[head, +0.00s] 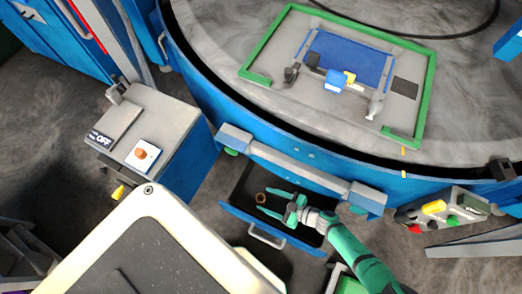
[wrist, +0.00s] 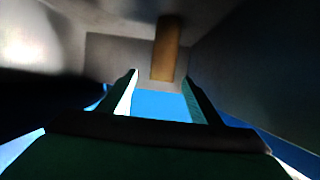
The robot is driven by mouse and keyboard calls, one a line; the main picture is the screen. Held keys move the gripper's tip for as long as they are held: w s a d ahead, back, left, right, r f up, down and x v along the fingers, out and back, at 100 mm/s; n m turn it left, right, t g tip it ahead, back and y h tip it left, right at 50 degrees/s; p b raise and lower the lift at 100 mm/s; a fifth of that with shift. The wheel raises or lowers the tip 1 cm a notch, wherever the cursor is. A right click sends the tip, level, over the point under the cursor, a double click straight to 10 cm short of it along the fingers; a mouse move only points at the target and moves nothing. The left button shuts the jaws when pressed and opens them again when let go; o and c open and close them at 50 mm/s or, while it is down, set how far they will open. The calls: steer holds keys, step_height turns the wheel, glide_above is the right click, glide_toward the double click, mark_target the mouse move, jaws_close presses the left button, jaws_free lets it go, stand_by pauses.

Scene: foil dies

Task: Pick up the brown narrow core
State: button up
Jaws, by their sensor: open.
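The brown narrow core (head: 261,197) shows in the head view as a small ring inside the open drawer (head: 233,212). In the wrist view the core (wrist: 166,48) is an upright brown strip just ahead of the fingertips, a little right of the middle between them. My gripper (head: 263,200) reaches into the drawer from the right with its green fingers spread. In the wrist view the gripper (wrist: 161,78) is open, and nothing is held. I cannot tell whether the core's near end lies between the fingertips.
The drawer's grey walls rise close around the gripper. A blue-rimmed round table (head: 200,90) stands behind, bearing a green frame (head: 330,12). A cabinet with an orange button (head: 141,154) is at left. A tray with coloured items (head: 440,212) is at right.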

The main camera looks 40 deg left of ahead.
mark_target(257, 196)
steer(key=x, duration=0.4)
steer(key=shift+s+r, duration=0.25)
steer(key=c, duration=1.1)
steer(key=shift+d, duration=0.1)
steer(key=shift+w+r, duration=0.1)
